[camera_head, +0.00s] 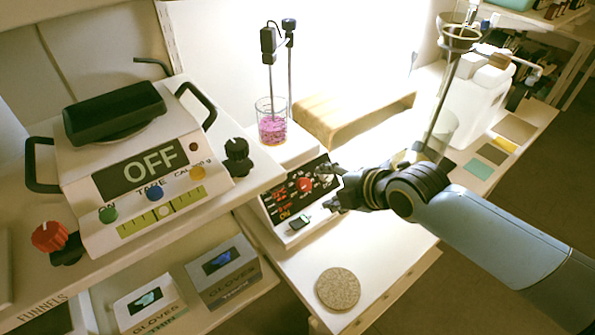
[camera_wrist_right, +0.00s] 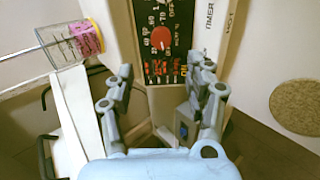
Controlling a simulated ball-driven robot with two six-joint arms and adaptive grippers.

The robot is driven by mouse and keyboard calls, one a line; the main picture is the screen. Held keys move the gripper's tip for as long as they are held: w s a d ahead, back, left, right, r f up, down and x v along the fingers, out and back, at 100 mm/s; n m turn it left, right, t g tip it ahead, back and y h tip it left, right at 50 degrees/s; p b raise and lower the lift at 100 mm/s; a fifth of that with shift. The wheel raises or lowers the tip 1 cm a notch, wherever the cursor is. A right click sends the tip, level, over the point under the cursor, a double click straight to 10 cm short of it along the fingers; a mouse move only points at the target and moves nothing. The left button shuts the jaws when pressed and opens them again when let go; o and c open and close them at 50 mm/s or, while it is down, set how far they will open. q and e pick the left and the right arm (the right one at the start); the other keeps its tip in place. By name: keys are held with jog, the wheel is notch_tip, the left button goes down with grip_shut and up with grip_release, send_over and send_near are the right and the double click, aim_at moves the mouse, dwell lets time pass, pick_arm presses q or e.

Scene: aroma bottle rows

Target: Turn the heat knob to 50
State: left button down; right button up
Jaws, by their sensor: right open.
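The heat knob (camera_head: 305,184) is a red round knob on the black front panel of a white hotplate (camera_head: 318,218). In the right wrist view the knob (camera_wrist_right: 161,38) sits above and between the fingertips, with white dial marks around it. My right gripper (camera_head: 330,190) is open in front of the panel, at its right side. In the wrist view my right gripper (camera_wrist_right: 158,80) has its fingers spread and nothing between them. The fingertips look apart from the knob. The knob's exact setting is too small to read. My left gripper is out of view.
A beaker of pink contents (camera_head: 272,122) stands on the hotplate under a stirrer. A scale (camera_head: 140,170) reading OFF is at left. A round cork mat (camera_head: 338,288) lies on the bench in front. A white jug (camera_head: 478,105) stands at right.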

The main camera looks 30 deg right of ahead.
aim_at(306, 185)
jog(key=x, duration=0.8)
jog(key=shift+w+a+f+b, duration=0.1)
jog(key=shift+w+f+b, duration=0.15)
jog(key=shift+f+b, duration=0.15)
jog(key=shift+w+f, duration=0.35)
jog(key=shift+w, duration=0.15)
jog(key=c, duration=0.5)
grip_shut()
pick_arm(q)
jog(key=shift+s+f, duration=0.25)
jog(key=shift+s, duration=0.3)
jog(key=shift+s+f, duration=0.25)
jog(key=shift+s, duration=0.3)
